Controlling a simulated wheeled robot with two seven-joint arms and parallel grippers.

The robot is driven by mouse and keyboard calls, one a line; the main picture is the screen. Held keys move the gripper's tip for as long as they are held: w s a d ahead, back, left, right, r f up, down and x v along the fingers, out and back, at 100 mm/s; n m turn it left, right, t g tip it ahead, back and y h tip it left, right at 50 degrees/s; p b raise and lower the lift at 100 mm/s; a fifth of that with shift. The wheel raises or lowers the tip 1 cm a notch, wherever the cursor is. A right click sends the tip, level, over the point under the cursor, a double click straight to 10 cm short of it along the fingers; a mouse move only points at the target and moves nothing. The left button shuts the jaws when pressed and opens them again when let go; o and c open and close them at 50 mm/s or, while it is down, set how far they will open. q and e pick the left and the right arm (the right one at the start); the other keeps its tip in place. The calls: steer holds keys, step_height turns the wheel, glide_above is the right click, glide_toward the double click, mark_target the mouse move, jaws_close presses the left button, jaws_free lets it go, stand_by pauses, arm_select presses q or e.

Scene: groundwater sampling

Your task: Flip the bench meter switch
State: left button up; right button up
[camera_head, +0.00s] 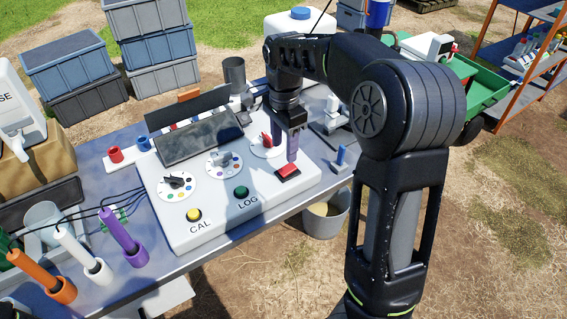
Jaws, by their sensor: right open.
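The bench meter (222,225) is a pale grey sloped console on the table, with a dark tilted screen (200,138), dials and buttons. A red rocker switch (288,173) in a dark frame sits at its right end. My right gripper (286,152) points down from above, its fingers just over the red switch. It is open and holds nothing visible. I cannot tell whether a fingertip touches the switch. A dial with a red knob (266,146) lies just left of the fingers, partly hidden by them. My left gripper is not in view.
Beside the switch, a yellow CAL button (194,215), a green LOG button (241,192) and two more dials share the panel. Orange, white and purple probes (119,233) stand at the front left. A bucket (326,214) stands beyond the table's right edge. Crates (152,50) are stacked behind.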

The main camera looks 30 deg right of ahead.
mark_target(285, 171)
step_height(285, 171, down, 7)
steer(key=shift+s+f+p, duration=0.1)
steer(key=shift+p, duration=0.2)
jaws_close()
stand_by(0.6)
